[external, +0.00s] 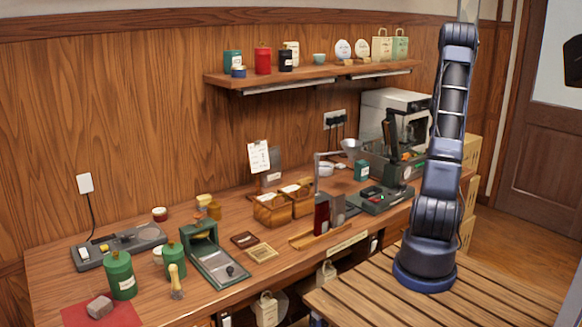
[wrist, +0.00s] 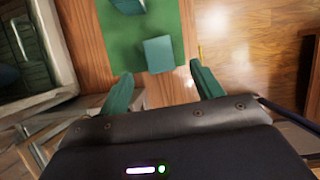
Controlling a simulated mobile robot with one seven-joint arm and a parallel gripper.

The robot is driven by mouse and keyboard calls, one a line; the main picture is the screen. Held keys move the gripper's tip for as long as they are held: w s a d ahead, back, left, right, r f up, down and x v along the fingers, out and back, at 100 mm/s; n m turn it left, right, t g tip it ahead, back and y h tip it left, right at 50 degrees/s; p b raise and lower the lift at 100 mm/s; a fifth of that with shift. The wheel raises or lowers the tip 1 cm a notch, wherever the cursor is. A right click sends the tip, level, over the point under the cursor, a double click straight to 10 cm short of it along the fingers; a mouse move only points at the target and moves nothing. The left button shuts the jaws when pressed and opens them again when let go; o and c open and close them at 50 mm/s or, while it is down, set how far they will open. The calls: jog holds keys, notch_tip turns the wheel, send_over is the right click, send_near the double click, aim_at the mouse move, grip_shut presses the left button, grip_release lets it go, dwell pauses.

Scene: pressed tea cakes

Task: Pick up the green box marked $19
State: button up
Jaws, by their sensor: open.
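In the wrist view, a small green box (wrist: 158,54) sits on a green mat (wrist: 112,52) near the counter edge. No $19 mark can be read on it. A second green box (wrist: 128,6) is cut off at the top of the view. My gripper (wrist: 163,84) is open, with its two green fingers apart and nothing between them. The nearer green box lies ahead of the gap between the fingertips. In the external view, a green box (external: 362,170) stands on the counter by the white machine; its marking is too small to read.
Wooden floor (wrist: 245,45) lies right of the counter edge. In the external view, the white machine (external: 378,105) and a dark scale-like device (external: 380,200) crowd the counter's right end.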

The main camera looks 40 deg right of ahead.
jog(key=shift+x, duration=5.15)
jog(key=shift+w+a, duration=0.1)
jog(key=shift+a, duration=0.05)
jog(key=c, duration=1.1)
jog(key=shift+o, duration=0.2)
